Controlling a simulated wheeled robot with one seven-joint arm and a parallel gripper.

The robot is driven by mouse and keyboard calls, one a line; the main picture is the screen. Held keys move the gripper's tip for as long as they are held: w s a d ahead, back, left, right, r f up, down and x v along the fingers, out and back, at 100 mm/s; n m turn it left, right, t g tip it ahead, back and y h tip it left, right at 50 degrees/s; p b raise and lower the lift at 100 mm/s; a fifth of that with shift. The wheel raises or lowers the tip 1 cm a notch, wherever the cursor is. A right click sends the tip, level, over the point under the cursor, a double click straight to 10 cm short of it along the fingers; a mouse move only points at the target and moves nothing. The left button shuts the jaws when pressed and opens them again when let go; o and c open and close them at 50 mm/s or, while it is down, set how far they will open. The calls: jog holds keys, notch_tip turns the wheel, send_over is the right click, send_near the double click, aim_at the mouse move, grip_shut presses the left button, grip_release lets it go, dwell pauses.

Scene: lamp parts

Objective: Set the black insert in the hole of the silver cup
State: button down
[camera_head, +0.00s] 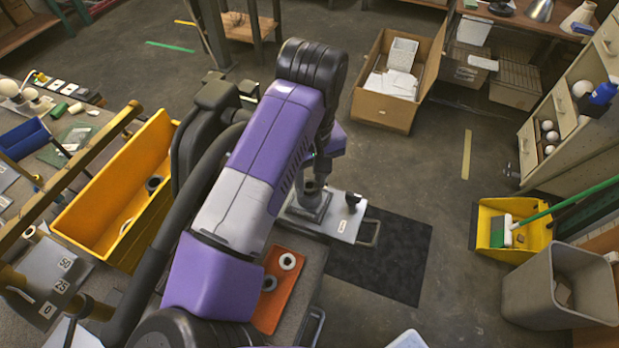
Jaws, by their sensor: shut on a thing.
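My arm reaches over the work area and bends down at its far end. My gripper (313,189) is small and partly covered by the arm, low over a silver plate (341,227). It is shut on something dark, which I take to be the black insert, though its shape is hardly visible. A grey metallic piece (308,207) sits on the plate just under the gripper. I cannot tell whether it is the silver cup, and no hole shows. Whether the held piece touches it is also unclear. A small black upright piece (352,201) stands at the plate's right side.
A yellow bin (86,212) holding dark rings stands left. A black mat (395,250) lies on the floor at right. A cardboard box (383,112) stands beyond.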

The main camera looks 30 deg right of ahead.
jog(key=shift+f+b, duration=0.2)
jog(key=shift+b, duration=0.5)
jog(key=c, duration=1)
grip_release()
jog(key=shift+r, duration=0.15)
notch_tip(320, 180, up, 8)
jog(key=shift+f+b, duration=0.2)
jog(key=shift+b, duration=0.35)
